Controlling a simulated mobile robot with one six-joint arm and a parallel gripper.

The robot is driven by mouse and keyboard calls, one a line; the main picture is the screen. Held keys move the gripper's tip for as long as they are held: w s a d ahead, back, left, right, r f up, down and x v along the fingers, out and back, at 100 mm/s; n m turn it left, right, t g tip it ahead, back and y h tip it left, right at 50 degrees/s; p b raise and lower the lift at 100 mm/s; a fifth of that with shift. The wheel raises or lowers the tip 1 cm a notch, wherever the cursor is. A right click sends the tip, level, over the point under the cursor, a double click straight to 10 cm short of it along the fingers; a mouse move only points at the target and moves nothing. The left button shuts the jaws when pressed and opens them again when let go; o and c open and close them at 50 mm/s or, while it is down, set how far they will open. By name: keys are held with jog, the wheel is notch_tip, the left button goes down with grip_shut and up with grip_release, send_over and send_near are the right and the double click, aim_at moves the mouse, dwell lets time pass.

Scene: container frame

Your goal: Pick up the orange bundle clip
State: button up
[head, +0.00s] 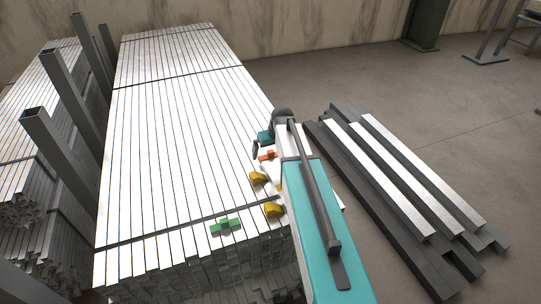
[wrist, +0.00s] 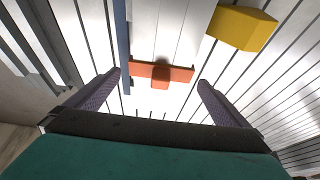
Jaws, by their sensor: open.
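The orange bundle clip (head: 267,155) lies on top of the large bundle of metal profiles, near its right edge in the head view. In the wrist view the orange clip (wrist: 160,74) lies ahead of and between my gripper's two fingers, with a raised block at its middle. My gripper (wrist: 158,88) is open and empty, with one finger on each side of the clip's middle. I cannot tell the height of the fingertips above it. In the head view my arm covers part of the area beside the clip and the fingers are hardly visible.
A green clip (head: 226,226) and yellow blocks (head: 274,210) lie on the bundle; one yellow block (wrist: 242,27) is close to the orange clip. A blue strip (wrist: 122,45) runs left of it. Upright posts (head: 62,145) stand at left. Loose bars (head: 400,185) lie on the floor at right.

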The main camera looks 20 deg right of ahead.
jog(key=shift+w+f, duration=0.15)
jog(key=shift+f, duration=0.3)
jog(key=c, duration=1)
jog(key=shift+c, duration=0.2)
jog(key=shift+r, duration=0.2)
